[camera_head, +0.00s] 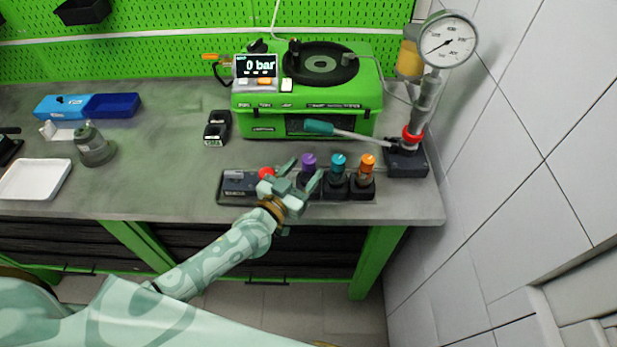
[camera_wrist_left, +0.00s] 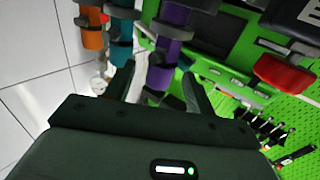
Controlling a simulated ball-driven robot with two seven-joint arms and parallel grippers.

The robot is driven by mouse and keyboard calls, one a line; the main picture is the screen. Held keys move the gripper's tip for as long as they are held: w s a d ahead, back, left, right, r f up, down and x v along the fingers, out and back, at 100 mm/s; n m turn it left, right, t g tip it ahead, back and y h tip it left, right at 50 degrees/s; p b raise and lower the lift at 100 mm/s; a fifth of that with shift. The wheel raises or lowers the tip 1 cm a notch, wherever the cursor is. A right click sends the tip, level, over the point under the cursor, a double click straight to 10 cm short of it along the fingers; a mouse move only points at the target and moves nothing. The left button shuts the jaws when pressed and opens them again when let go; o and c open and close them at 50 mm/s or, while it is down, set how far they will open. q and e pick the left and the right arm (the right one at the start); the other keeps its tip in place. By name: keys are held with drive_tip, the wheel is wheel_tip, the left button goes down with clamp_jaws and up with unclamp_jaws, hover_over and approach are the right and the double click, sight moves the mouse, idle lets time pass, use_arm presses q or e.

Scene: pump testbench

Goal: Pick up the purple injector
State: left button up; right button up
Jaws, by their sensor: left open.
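The purple injector (camera_head: 308,161) stands upright in a dark rack (camera_head: 229,202) near the front edge of the bench. Its lower part is partly hidden behind my left gripper (camera_head: 304,170). In the left wrist view, the purple injector (camera_wrist_left: 173,27) runs down between the open fingertips (camera_wrist_left: 158,80). The fingers are on either side of it, and I cannot tell whether they touch it. My right gripper is not in view.
A teal injector (camera_head: 338,164) and an orange injector (camera_head: 366,164) stand close by on the right. A red knob (camera_head: 266,173) is on the left. The green tester (camera_head: 306,110) with its teal-handled lever (camera_head: 320,128) stands behind. A gauge pump (camera_head: 446,40) is at the right.

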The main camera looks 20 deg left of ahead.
use_arm(q)
drive_tip(key=x, duration=0.3)
drive_tip(key=shift+w, duration=0.15)
clamp_jaws()
